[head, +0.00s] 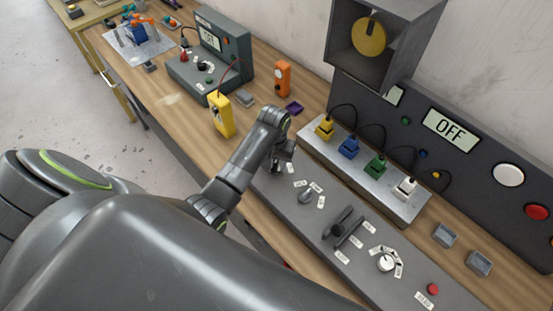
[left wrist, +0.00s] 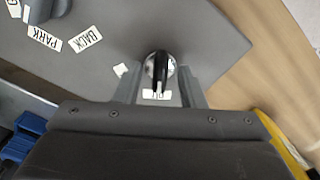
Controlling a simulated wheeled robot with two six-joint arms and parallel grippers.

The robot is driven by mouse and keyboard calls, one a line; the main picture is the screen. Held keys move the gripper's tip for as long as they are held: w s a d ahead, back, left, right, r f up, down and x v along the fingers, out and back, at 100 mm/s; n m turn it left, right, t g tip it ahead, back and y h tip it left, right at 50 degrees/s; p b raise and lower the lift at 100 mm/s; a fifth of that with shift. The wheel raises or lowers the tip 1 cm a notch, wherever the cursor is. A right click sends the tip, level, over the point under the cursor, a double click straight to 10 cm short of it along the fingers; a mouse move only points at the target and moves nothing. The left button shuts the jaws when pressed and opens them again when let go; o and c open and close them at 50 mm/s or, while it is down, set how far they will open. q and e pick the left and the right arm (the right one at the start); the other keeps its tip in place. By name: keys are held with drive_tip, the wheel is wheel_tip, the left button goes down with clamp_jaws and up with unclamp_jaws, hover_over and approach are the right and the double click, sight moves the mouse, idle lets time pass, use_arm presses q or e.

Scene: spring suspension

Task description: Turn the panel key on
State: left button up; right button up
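The panel key shows in the left wrist view (left wrist: 158,68) as a round metal lock with a black handle, on the grey control panel (head: 271,190). A small white label lies beside it. In the head view the key is mostly hidden by my left gripper (head: 284,165), which points down at the panel's far left end. In the left wrist view the gripper's two fingers (left wrist: 160,88) stand on either side of the key with a gap to it. The panel display (head: 450,129) reads OFF. My right gripper is not in view.
Beside the key are a small lever knob (head: 307,196), a black lever (head: 342,227), a white dial (head: 386,262) and a red button (head: 433,289). Behind stands a metal block (head: 330,153) with coloured plugs. A yellow meter (head: 221,115) stands close left of my gripper.

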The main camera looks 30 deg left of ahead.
use_arm(q)
drive_tip(key=shift+s, duration=0.1)
drive_tip(key=shift+c, duration=0.7)
clamp_jaws()
drive_tip(key=shift+m, duration=0.4)
drive_tip(key=m, duration=0.5)
drive_tip(key=shift+m, duration=0.3)
drive_tip(key=m, duration=0.5)
drive_tip(key=shift+m, duration=0.3)
drive_tip(key=shift+r, duration=0.1)
